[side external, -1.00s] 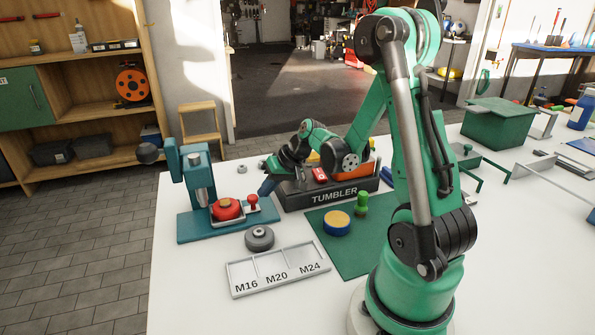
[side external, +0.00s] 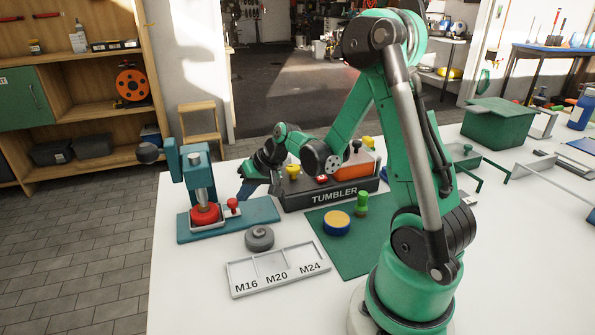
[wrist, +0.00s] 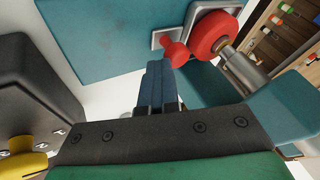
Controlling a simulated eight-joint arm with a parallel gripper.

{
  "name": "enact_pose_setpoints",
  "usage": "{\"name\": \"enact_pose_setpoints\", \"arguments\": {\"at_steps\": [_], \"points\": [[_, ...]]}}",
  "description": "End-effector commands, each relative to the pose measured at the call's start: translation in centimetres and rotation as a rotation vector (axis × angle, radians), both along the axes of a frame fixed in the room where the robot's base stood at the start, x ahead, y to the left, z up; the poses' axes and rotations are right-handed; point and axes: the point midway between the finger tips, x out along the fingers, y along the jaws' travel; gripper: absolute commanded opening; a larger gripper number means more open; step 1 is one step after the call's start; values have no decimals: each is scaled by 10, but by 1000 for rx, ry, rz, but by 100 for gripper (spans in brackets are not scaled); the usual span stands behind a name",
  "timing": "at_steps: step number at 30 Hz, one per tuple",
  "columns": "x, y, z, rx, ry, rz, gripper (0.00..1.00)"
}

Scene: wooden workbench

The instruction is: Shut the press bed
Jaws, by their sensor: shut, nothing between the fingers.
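The teal press (side external: 190,180) stands at the left of the bench. Its grey bed (side external: 212,222) carries a red disc (side external: 205,214) and a red knob (side external: 232,205) at its right end. The bed sits under the silver ram, over the teal base. My gripper (side external: 244,194) is shut and empty, just right of the knob. In the wrist view, the shut fingers (wrist: 158,72) point at the red knob (wrist: 176,52); I cannot tell whether they touch it. The red disc (wrist: 212,36) lies beyond the knob, partly hidden by the ram.
The dark TUMBLER unit (side external: 330,194) stands close to the right of my gripper. A grey round part (side external: 259,238) and the M16/M20/M24 tray (side external: 277,270) lie in front. A green mat (side external: 345,255) holds a blue-yellow disc (side external: 337,222) and a green peg (side external: 361,203).

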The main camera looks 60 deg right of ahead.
Motion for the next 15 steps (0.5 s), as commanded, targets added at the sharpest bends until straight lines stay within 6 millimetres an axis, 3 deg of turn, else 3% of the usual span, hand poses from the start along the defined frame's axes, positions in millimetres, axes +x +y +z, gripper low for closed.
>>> {"name": "enact_pose_setpoints", "arguments": {"at_steps": [4, 15], "points": [[-3, 2, 12, 13, -13, 3, 0], [-36, -9, 57, 8, -6, -3, 0]]}}
